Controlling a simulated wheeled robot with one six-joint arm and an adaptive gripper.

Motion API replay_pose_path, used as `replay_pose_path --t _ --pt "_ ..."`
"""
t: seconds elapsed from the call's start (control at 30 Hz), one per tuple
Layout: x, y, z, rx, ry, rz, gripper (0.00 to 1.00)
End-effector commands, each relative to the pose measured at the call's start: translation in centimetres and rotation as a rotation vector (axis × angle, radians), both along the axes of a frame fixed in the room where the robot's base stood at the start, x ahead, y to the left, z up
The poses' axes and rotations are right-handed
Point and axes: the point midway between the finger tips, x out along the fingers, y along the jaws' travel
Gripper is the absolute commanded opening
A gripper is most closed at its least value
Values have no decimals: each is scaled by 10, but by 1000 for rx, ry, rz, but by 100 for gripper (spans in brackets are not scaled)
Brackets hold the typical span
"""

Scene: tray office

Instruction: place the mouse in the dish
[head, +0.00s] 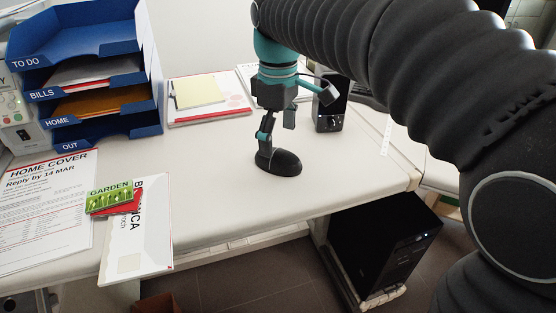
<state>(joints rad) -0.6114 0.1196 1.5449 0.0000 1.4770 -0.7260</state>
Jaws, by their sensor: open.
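Another finger part sticks out to the right, well clear of the mouse. The gripper is open and holds nothing. I cannot make out a dish in this view.
A blue letter tray stack (108,132) stands at the back left. Papers (45,215), a green GARDEN packet (110,197) and a white booklet (138,240) lie at left. A notepad (198,92) and a black speaker-like box (331,108) are behind. The desk's front middle is clear.

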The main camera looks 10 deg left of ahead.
Motion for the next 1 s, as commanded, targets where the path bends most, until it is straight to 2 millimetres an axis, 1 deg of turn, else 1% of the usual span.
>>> replay_pose_path --t 0.03,0.1,0.23,0.37,0.57,0.6,0.67,0.7,0.77,0.8,0.87,0.93,0.97,1.0 --pt "-1 0 -9 -1 2 0 94" --pt "-2 0 -19 -2 1 0 94" --pt "-2 0 -35 -2 1 0 94" --pt "-2 0 -42 0 0 0 94" --pt "-2 0 -42 0 0 0 94" --pt "-2 0 -42 0 0 0 88" --pt "-2 0 -42 0 0 0 74" --pt "-2 0 -42 0 0 0 64" --pt "-2 0 -42 0 0 0 48" --pt "-2 0 -42 0 0 0 38" --pt "-2 0 -42 0 0 0 24" --pt "-2 0 -42 0 0 0 24" --pt "-2 0 -42 0 0 0 18" --pt "-2 0 -42 0 0 0 18"
